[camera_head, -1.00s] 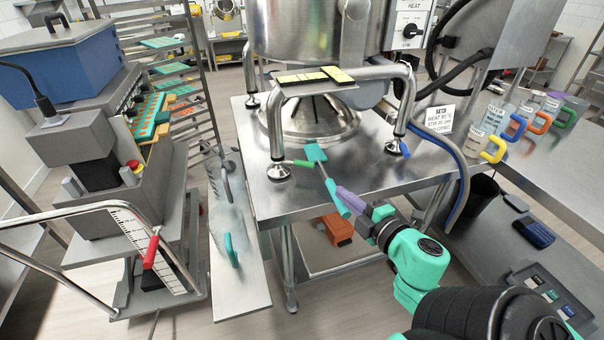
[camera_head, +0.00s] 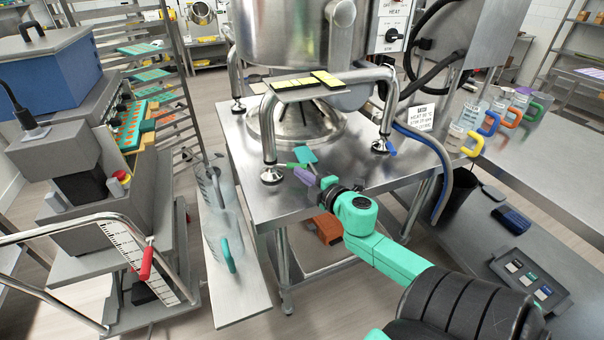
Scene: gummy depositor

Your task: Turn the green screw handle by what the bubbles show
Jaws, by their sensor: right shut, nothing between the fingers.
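The green screw handle (camera_head: 291,165) sticks out to the right of the front left levelling foot (camera_head: 271,175) of the kettle stand. My right gripper (camera_head: 303,166) is shut and empty, close beside this handle. Its teal and purple parts hide some of the handle, and I cannot tell whether they touch. A blue screw handle (camera_head: 392,151) sits at the front right foot (camera_head: 380,146). My left gripper is not in view.
A clear jug with a teal handle (camera_head: 229,256) stands on the left shelf. Jugs with coloured handles (camera_head: 471,145) and a sign card (camera_head: 421,118) are at the right. A blue hose (camera_head: 440,155) hangs over the table's right edge.

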